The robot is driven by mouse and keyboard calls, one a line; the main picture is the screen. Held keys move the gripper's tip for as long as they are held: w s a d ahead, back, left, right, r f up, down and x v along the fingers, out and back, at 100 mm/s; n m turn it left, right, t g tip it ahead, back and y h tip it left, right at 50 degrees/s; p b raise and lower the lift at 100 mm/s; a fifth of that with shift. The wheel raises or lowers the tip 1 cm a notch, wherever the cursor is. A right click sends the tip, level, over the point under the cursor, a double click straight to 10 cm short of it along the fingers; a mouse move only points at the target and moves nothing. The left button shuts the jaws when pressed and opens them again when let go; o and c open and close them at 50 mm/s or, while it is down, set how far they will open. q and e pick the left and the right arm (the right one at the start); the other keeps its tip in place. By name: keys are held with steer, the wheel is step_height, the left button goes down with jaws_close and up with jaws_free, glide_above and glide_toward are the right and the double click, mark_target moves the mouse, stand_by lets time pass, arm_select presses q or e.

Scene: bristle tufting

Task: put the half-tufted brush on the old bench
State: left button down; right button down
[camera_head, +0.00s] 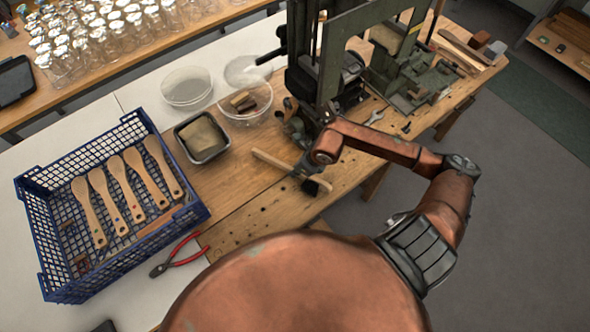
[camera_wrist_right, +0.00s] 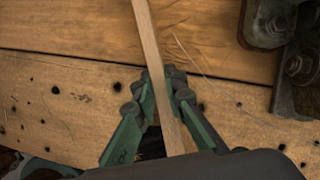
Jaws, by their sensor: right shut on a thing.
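The half-tufted brush (camera_head: 271,160) has a pale wooden handle and a dark bristle end that shows at the lower right in the head view. My right gripper (camera_head: 303,171) is shut around it near the bristle end. In the right wrist view the handle (camera_wrist_right: 148,35) runs up between the two green fingers (camera_wrist_right: 164,88) and the dark bristles are mostly hidden. The old bench (camera_head: 240,228) is worn wood with dark holes, and the brush is over it, low or touching; I cannot tell which. My left gripper is out of view.
A blue crate (camera_head: 122,262) with several wooden brush bodies stands at left, with red pliers (camera_head: 180,257) beside it. A metal tin (camera_head: 203,155) and a clear bowl (camera_head: 262,112) stand behind. A dark green machine (camera_head: 325,65) rises at the back.

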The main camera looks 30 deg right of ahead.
steer(key=shift+f, duration=0.2)
steer(key=c, duration=2)
jaws_free()
steer(key=shift+r, duration=0.1)
steer(key=shift+o, duration=0.2)
steer(key=p+v, duration=0.1)
steer(key=v, duration=1.1)
steer(key=shift+r, duration=0.15)
